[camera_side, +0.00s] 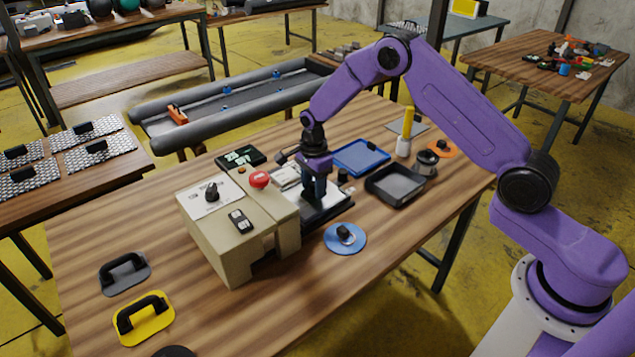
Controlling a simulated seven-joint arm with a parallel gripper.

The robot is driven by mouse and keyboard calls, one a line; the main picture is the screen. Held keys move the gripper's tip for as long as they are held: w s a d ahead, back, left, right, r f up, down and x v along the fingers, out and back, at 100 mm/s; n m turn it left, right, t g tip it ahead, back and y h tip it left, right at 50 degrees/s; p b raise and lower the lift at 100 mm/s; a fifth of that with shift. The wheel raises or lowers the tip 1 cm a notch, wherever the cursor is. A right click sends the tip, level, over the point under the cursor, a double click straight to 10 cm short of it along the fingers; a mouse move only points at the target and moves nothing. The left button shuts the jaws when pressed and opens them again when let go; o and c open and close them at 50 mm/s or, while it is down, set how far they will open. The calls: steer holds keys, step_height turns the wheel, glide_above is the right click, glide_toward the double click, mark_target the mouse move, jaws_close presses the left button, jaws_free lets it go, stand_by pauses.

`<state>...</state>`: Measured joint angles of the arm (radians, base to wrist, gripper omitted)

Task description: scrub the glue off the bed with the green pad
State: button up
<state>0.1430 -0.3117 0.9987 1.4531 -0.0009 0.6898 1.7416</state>
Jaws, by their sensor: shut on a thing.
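My gripper (316,188) points down over a flat bed (335,206) with a pale top and dark edge, just right of a beige machine. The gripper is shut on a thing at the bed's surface. The fingers and the machine hide most of that thing, and I cannot make out its shape or colour. I see no green pad plainly. A grey pad (137,276) and a yellow pad (157,322), each with a black handle, lie at the table's front left. I cannot make out any glue on the bed.
The beige machine (225,238) has a red button (259,180) and stands close beside my gripper. The table's front right is clear.

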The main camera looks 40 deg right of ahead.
steer(key=shift+a, duration=1.95)
steer(key=shift+w+d, duration=0.2)
steer(key=shift+w, duration=0.15)
steer(key=shift+d, duration=2.9)
steer(key=shift+a, duration=2.95)
steer(key=shift+a+r, duration=0.1)
step_height(320, 180, up, 8)
